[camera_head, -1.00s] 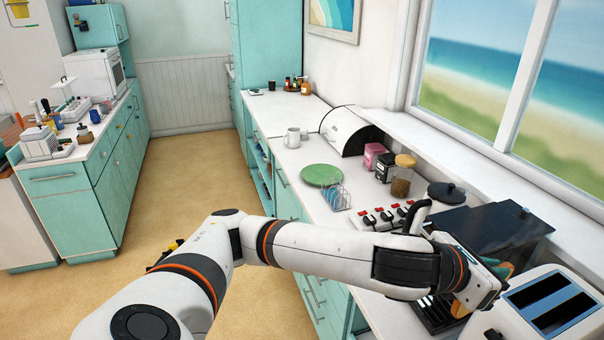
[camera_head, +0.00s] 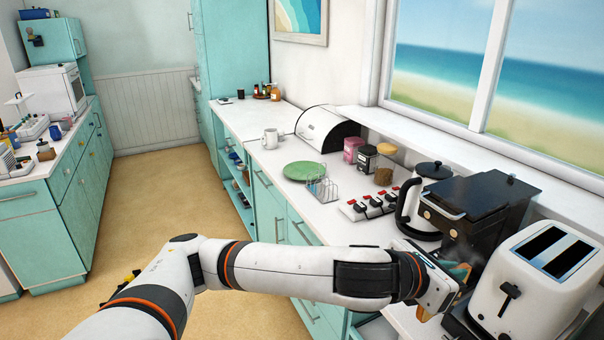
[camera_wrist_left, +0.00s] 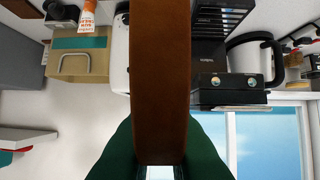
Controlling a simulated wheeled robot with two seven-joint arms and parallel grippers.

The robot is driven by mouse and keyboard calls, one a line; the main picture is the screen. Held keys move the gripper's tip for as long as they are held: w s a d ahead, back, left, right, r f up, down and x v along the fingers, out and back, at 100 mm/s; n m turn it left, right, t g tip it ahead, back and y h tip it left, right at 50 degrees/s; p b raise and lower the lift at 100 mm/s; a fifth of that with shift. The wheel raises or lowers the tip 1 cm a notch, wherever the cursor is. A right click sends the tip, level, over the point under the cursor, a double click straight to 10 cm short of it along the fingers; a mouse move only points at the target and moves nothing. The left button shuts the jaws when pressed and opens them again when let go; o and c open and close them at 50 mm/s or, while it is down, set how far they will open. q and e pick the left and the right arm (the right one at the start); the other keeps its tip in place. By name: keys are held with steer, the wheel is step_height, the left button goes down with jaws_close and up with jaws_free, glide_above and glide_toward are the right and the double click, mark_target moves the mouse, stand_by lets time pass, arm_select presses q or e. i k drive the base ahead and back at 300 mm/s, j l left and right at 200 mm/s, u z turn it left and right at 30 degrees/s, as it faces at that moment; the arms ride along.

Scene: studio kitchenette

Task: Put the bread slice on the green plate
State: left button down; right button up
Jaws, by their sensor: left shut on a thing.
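The green plate (camera_head: 304,171) lies flat and bare on the white counter, left of a wire rack. My left gripper (camera_head: 452,284) is at the lower right of the head view, just left of the toaster. It is shut on the bread slice, which shows as a brown upright slab (camera_wrist_left: 160,80) between the dark green fingers (camera_wrist_left: 160,160) in the left wrist view. In the head view the slice is mostly hidden by the gripper. The plate is well away from the gripper, farther along the counter. My right gripper is not in view.
The white toaster (camera_head: 535,280) and a black coffee machine (camera_head: 470,215) stand close to the gripper. A kettle (camera_head: 420,205), a red-switched power strip (camera_head: 368,206) and the wire rack (camera_head: 322,188) stand between gripper and plate.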

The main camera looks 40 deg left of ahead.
mark_target(301, 174)
steer(key=i+j+u, duration=0.25)
steer(key=i+j, duration=0.5)
steer(key=j, duration=0.3)
steer(key=i+j+u, duration=0.25)
steer(key=i+j, duration=0.55)
steer(key=j, duration=0.1)
